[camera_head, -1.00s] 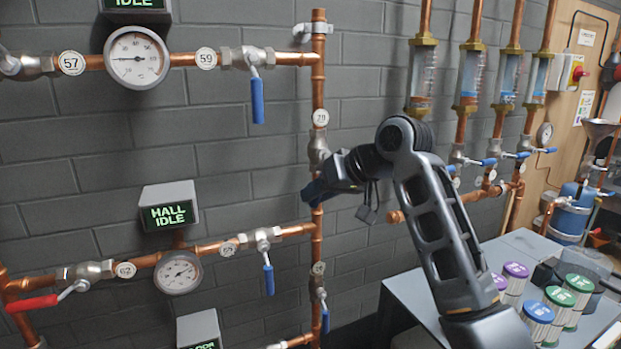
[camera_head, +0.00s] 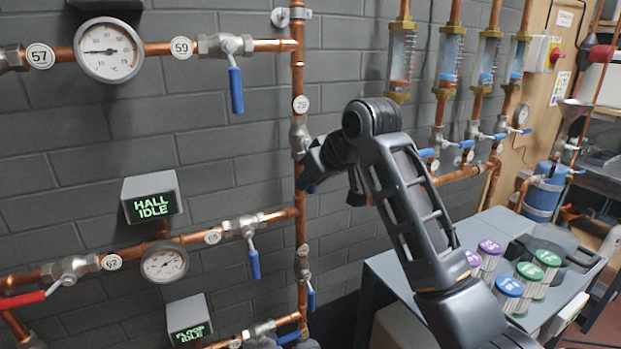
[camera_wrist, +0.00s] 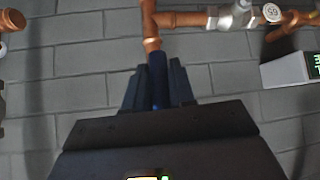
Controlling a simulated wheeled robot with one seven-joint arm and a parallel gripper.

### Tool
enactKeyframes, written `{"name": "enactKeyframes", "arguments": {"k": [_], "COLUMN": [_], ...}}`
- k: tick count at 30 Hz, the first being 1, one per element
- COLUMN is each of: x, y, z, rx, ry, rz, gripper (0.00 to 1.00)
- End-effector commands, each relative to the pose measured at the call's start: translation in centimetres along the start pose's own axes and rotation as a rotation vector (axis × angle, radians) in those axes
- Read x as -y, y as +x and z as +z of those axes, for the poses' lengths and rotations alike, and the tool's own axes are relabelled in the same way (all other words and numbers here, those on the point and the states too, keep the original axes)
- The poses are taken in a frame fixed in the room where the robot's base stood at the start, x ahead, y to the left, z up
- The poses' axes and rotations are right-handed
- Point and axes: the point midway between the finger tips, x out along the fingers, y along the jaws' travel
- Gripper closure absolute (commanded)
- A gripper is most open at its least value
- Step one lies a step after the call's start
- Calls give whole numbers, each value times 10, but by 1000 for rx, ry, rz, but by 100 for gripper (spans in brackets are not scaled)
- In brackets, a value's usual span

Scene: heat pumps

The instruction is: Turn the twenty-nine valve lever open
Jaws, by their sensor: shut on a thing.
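The valve with tag 29 (camera_head: 300,104) sits on the vertical copper pipe in the middle of the head view. Its metal body (camera_head: 299,137) shows just above my gripper (camera_head: 308,180). In the wrist view, my gripper (camera_wrist: 157,88) is shut on a blue lever (camera_wrist: 157,70), which stands between the dark fingers with its upper part showing. The copper pipe end (camera_wrist: 150,25) is right above the lever. In the head view, my gripper and wrist hide the lever, so its exact angle to the pipe cannot be told there.
Valve 59 (camera_head: 227,46) with a hanging blue lever is at the upper left. Another blue lever (camera_head: 253,264) hangs below by the HALL IDLE display (camera_head: 152,197). A grey table (camera_head: 420,276) with coloured-lidded jars stands at the right. Brick wall lies behind the pipes.

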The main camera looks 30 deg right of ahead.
Motion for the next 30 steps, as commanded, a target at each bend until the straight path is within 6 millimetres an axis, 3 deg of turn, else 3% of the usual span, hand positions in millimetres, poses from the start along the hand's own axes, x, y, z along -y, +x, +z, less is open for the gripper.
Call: {"name": "enactKeyframes", "arguments": {"k": [4, 5, 11, 20, 30], "x": [-3, -3, -2, -1, -1], "y": [0, 0, 0, -4, -53], "z": [2, 2, 1, 0, 0], "rx": [2, 2, 1, -2, -4], "ry": [6, 6, 5, 3, 4], "rz": [3, 3, 2, 1, 1], "gripper": [100, 75, 56, 56, 56]}}
